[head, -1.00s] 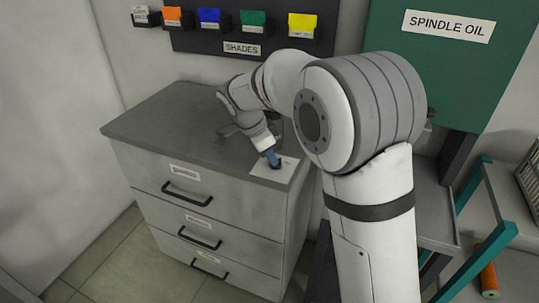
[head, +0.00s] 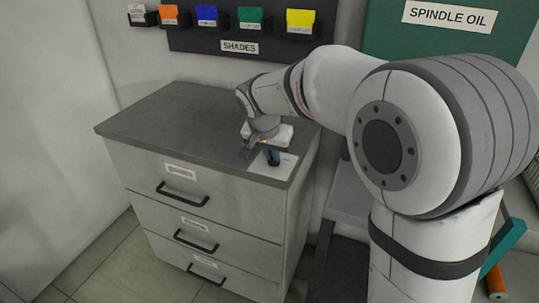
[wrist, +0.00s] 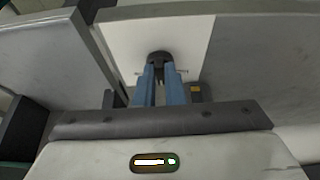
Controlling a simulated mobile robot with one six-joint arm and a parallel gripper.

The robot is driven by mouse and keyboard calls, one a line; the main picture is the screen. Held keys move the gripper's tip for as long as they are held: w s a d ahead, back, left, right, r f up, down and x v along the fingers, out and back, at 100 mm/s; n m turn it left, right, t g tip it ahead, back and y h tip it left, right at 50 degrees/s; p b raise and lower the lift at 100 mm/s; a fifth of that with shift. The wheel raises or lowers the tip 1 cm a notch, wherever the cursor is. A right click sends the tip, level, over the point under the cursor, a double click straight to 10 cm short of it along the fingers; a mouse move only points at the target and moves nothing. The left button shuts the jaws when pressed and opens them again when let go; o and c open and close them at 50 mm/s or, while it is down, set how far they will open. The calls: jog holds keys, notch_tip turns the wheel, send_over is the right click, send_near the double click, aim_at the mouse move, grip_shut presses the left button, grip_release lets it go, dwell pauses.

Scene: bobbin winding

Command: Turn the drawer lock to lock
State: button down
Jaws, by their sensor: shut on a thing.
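The grey drawer cabinet (head: 225,214) has three drawers with black handles. A white lock plate (head: 285,172) lies at the front right corner of its top; the plate also shows in the wrist view (wrist: 125,45). My gripper (head: 273,161) points down at the plate. In the wrist view its blue fingers (wrist: 161,77) are shut on the dark lock knob (wrist: 159,57), at the plate. The fingers hide part of the knob, and I cannot tell its turn angle.
A rack labelled SHADES (head: 239,47) with several coloured bins hangs behind the cabinet. A green SPINDLE OIL panel (head: 386,45) stands at the upper right. The left part of the cabinet top (head: 170,115) is clear.

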jog(key=n+y, duration=0.1)
jog(key=n, duration=0.1)
jog(key=n+p, duration=0.1)
jog(key=n, duration=0.1)
jog(key=shift+d+r+n+y, duration=0.15)
jog(key=shift+d+n+y, duration=0.15)
jog(key=shift+d+y, duration=0.1)
jog(key=shift+w+d+n+y+p, duration=0.1)
jog(key=shift+n+y+p, duration=0.2)
jog(key=shift+n, duration=0.7)
jog(key=shift+w+d+n+y+p, duration=0.1)
jog(key=shift+n+y, duration=0.3)
jog(key=shift+n, duration=0.6)
jog(key=c, duration=1.5)
grip_release()
jog(key=shift+s, duration=0.1)
jog(key=v, duration=0.7)
jog(key=shift+d+r+p, duration=0.15)
jog(key=shift+r+p, duration=0.1)
jog(key=shift+p, duration=0.1)
